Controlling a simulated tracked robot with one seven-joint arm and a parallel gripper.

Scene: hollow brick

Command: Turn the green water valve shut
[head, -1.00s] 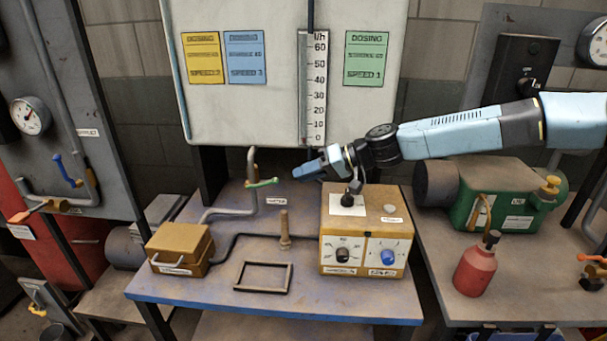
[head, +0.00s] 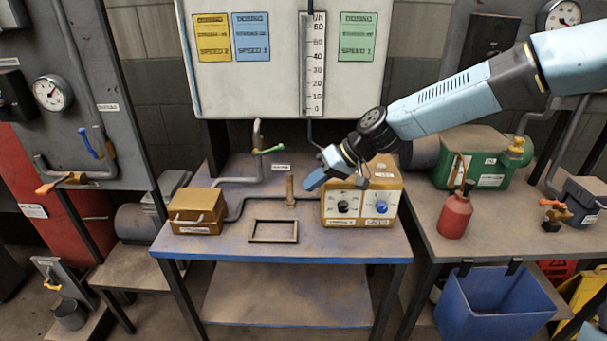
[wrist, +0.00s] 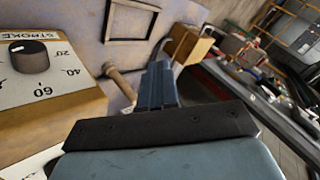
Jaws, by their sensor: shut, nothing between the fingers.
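The green valve handle (head: 269,151) sits on a grey pipe (head: 256,135) at the back of the blue-edged table, left of the dosing box, in the head view. A small label (head: 281,167) stands just in front of it. My gripper (head: 309,184) is shut and empty. It hangs over the table, to the right of and nearer than the valve, beside the left edge of the yellow dosing box (head: 361,220). In the wrist view my shut fingers (wrist: 157,82) point along the table. I cannot make out the green handle in the wrist view.
A wooden peg (head: 290,192) stands close to my fingertips. A black frame (head: 273,241) lies in front, and a brown box (head: 198,211) stands at the left. The gauge board (head: 280,90) rises behind. A red bottle (head: 455,212) stands on the right table.

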